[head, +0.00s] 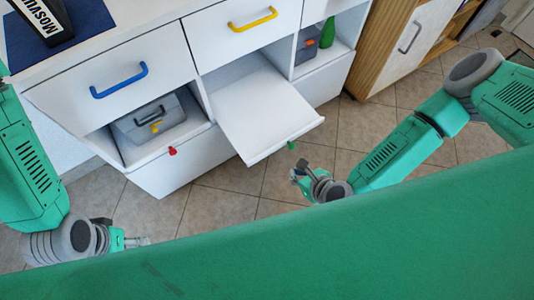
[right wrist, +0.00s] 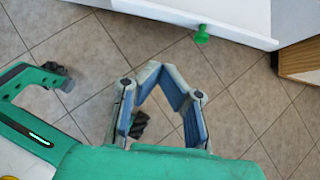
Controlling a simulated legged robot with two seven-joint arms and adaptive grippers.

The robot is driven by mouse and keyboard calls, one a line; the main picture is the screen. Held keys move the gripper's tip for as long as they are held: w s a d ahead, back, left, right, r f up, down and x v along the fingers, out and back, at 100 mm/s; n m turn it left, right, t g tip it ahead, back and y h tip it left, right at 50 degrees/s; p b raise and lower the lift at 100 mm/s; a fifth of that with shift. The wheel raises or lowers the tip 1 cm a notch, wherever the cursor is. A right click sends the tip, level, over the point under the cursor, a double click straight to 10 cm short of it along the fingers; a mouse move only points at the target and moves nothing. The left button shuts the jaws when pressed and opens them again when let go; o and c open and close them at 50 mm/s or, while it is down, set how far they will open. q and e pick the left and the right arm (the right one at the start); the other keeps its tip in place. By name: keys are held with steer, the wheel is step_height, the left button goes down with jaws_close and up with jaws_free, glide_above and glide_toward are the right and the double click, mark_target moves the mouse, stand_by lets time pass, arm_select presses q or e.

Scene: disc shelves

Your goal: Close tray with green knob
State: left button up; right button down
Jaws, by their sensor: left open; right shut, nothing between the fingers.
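The tray with the green knob is a white sliding tray (head: 262,108), pulled out of the cabinet in the head view. Its green knob (head: 291,145) sits on the front edge. In the right wrist view the green knob (right wrist: 201,34) is on the white tray edge (right wrist: 235,32), above and right of my fingers. My right gripper (head: 297,174) is just in front of the knob, apart from it. In the wrist view my right gripper (right wrist: 155,70) has its fingertips together and holds nothing. My left gripper (head: 143,241) is open and empty at lower left, far from the tray.
A compartment with a red knob (head: 172,151) holds a grey toolbox (head: 148,118). Drawers have blue (head: 119,81) and yellow (head: 254,20) handles. A green bottle (head: 327,33) stands in the right compartment. A wooden cabinet (head: 395,45) stands at right. Tiled floor (head: 235,178) is free.

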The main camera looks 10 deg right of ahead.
mark_target(271, 152)
steer(key=b+x, duration=0.1)
steer(key=x, duration=0.3)
steer(key=w+r+b+x, duration=0.1)
steer(key=x, duration=0.3)
steer(key=w+r+b+x, duration=0.1)
steer(key=x, duration=0.3)
steer(key=shift+w+a+f, duration=0.2)
steer(key=shift+a+f, duration=0.1)
steer(key=shift+a, duration=0.05)
steer(key=shift+w, duration=0.1)
